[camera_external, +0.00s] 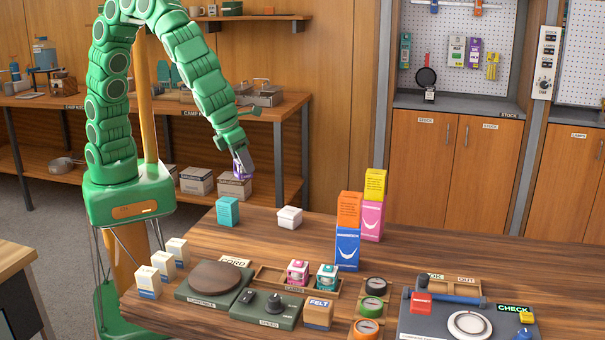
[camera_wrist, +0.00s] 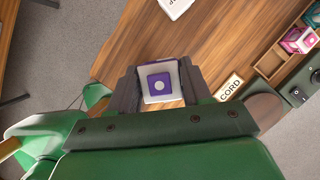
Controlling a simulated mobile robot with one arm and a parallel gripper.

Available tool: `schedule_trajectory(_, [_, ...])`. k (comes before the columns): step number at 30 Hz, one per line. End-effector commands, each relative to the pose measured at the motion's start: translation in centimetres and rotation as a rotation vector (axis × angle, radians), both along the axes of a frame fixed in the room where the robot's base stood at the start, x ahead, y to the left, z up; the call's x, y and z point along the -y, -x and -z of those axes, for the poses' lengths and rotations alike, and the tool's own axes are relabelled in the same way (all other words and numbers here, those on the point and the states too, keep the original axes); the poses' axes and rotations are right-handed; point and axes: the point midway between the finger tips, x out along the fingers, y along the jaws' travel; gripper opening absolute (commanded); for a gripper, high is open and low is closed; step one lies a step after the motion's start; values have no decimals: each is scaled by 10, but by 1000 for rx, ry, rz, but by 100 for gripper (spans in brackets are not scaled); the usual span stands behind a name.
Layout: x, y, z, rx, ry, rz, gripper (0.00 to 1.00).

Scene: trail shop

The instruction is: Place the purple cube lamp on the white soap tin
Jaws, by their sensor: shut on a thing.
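The purple cube lamp (camera_wrist: 160,83), white with a purple face and a pale round spot, sits between the jaws of my gripper (camera_wrist: 160,85) in the wrist view. In the external view the lamp (camera_external: 242,166) hangs in the air at the tip of my gripper (camera_external: 240,158), above the table's back left part. My gripper is shut on it. The white soap tin (camera_external: 289,217) stands on the table, lower and to the right of the lamp. A white lettered thing at the top edge of the wrist view (camera_wrist: 175,6), partly cut off, looks like the tin.
A teal box (camera_external: 228,211) stands left of the tin. Stacked boxes (camera_external: 348,228) rise to its right. A wooden tray (camera_external: 267,280) holds pink and teal cube lamps (camera_external: 327,277). A turntable (camera_external: 215,279) and small white boxes (camera_external: 148,282) are in front. Table around the tin is clear.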

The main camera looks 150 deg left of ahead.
Motion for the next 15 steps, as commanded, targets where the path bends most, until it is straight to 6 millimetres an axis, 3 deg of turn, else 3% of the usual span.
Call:
schedule_trajectory(3, [-16, 30, -8, -1, -11, -170, 16])
schedule_trajectory(7, [-25, 53, -13, -2, -22, -302, 16])
schedule_trajectory(11, [-30, 64, -16, -4, -29, -370, 16])
schedule_trajectory(15, [-35, 62, -13, -5, -31, -391, 16])
